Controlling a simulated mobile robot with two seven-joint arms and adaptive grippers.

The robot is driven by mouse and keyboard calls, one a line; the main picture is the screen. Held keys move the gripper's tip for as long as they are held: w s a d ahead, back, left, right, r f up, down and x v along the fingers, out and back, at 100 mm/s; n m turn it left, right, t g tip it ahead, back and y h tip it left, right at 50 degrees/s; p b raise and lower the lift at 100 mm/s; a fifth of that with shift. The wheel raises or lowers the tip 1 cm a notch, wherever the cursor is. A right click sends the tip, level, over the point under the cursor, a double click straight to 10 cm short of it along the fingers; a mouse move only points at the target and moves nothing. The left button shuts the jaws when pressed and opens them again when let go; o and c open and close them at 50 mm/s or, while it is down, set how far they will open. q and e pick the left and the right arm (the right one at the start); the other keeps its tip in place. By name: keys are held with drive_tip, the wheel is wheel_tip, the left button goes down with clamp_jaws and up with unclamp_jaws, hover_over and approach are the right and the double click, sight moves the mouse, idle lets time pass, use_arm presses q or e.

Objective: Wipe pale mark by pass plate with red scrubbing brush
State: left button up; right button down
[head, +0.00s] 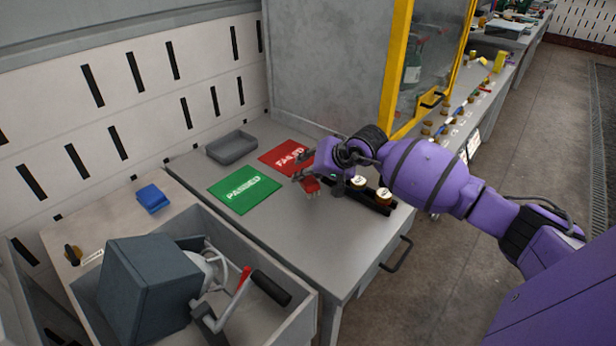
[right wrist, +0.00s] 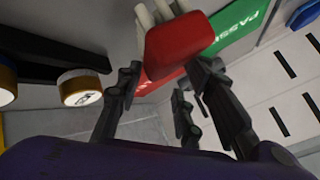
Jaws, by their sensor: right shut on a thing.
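My right gripper (head: 306,177) is shut on the red scrubbing brush (head: 311,186) and holds it over the grey table, just right of the green pass plate (head: 245,190). In the right wrist view the red brush (right wrist: 180,45) sits between the fingers of the gripper (right wrist: 168,76), with its pale bristles (right wrist: 165,12) pointing away. Part of the green plate (right wrist: 243,27) shows behind it. I cannot tell whether the bristles touch the table. I cannot make out the pale mark in either view. My left gripper is not in view.
The red fail plate (head: 284,158) lies behind the brush. A black rack (head: 374,205) with capped cylinders (head: 384,194) stands right of it. A grey tray (head: 232,147) is at the back left, a blue block (head: 152,198) farther left.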

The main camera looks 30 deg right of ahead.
drive_tip(key=shift+w+a+r, duration=0.1)
drive_tip(key=shift+w+r, duration=0.1)
drive_tip(key=shift+r, duration=0.65)
drive_tip(key=shift+r+p, duration=0.4)
drive_tip(key=shift+r, duration=0.05)
drive_tip(key=shift+s+r, duration=0.1)
drive_tip(key=shift+r, duration=0.65)
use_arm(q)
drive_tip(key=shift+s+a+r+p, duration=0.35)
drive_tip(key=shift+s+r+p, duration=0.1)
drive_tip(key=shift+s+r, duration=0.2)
use_arm(e)
drive_tip(key=shift+r, duration=0.75)
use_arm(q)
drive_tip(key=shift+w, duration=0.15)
